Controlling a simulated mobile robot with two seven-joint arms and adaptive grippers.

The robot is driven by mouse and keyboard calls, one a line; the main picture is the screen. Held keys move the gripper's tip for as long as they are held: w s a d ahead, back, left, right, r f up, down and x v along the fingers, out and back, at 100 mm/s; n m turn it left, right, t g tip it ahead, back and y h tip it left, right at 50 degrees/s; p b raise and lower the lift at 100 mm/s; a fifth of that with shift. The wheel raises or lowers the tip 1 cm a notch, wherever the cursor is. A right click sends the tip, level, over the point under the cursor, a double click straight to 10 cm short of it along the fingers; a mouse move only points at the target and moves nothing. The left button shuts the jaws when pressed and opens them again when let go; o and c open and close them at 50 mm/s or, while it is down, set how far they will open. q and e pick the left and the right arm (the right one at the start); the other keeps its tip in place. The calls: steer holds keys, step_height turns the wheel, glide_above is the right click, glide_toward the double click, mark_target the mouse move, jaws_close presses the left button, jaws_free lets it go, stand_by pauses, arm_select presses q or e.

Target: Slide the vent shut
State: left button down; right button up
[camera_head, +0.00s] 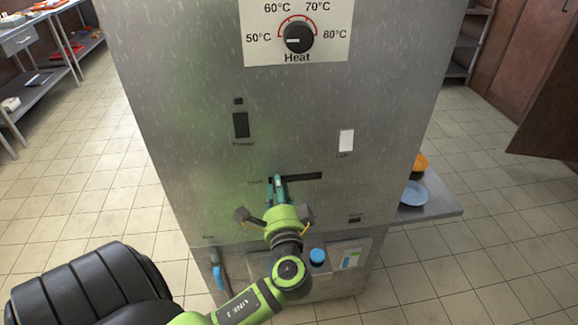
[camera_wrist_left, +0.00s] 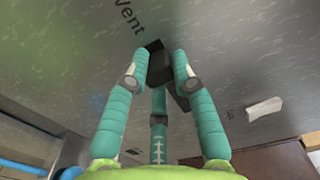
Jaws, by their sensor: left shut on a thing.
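The vent is a dark horizontal slot (camera_head: 306,177) in the grey metal cabinet front, with a small label to its left. My left gripper (camera_head: 278,182) is at the left part of this slot and hides some of it. In the left wrist view the gripper (camera_wrist_left: 159,70) has its teal fingers closed around the dark vent slider tab (camera_wrist_left: 160,66), beside the "Vent" lettering. Part of the dark slot shows behind the fingers. My right gripper is not in view.
Above the vent are the heat dial (camera_head: 298,38), a dark power switch (camera_head: 241,125) and a white light switch (camera_head: 346,140). A side shelf (camera_head: 441,208) at the right holds a blue plate (camera_head: 413,194) and an orange item.

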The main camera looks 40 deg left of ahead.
arm_select(q)
steer(key=shift+s+a+f, duration=0.1)
steer(key=shift+s+f, duration=0.05)
steer(key=shift+f, duration=0.2)
steer(key=c, duration=1)
jaws_free()
steer(key=shift+o, duration=0.2)
steer(key=shift+s+a+r, duration=0.1)
steer(key=v, duration=1.2)
